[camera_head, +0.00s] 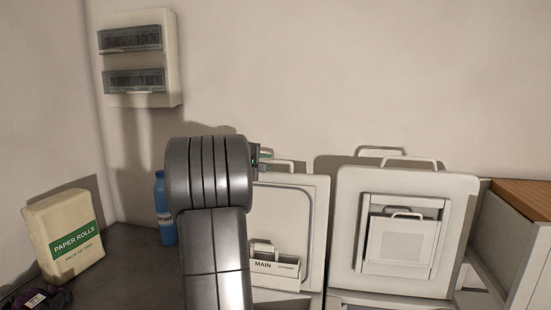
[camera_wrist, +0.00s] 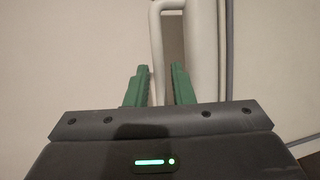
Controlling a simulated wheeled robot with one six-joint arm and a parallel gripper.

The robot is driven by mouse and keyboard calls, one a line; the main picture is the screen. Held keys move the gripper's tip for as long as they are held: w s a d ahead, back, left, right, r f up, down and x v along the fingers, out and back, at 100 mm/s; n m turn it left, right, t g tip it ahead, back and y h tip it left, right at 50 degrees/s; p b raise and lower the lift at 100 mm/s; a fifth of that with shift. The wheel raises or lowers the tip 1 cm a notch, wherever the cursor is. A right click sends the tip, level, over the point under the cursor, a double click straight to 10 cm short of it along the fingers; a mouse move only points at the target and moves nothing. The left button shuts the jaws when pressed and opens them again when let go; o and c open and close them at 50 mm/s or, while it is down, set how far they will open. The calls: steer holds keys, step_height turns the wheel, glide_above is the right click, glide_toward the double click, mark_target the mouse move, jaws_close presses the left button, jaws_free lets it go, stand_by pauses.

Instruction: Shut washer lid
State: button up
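Two white toploaders stand side by side in the head view, their lids raised upright. The left lid (camera_head: 318,190) has a rounded inner outline and a small box marked MAIN (camera_head: 274,266) at its lower part, so it looks like the washer's. The right lid (camera_head: 345,185) has a square panel with a small handled flap (camera_head: 400,240). My gripper (camera_head: 259,157) is at the left lid's top edge, beside its handle (camera_head: 281,163), mostly hidden by my arm. In the wrist view, my gripper's green fingers (camera_wrist: 160,86) are apart, with a white handle bar (camera_wrist: 157,45) between them, nearer the left finger.
A paper rolls pack (camera_head: 65,235) and a blue bottle (camera_head: 163,210) stand on the dark surface at left. A breaker box (camera_head: 140,60) hangs on the wall above. A wood-topped cabinet (camera_head: 525,195) stands at the right edge.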

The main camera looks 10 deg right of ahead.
mark_target(270, 162)
steer(key=p+x, duration=0.1)
steer(key=x, duration=0.4)
steer(key=shift+w+d, duration=0.3)
steer(key=shift+c, duration=0.4)
steer(key=shift+f, duration=0.1)
jaws_close()
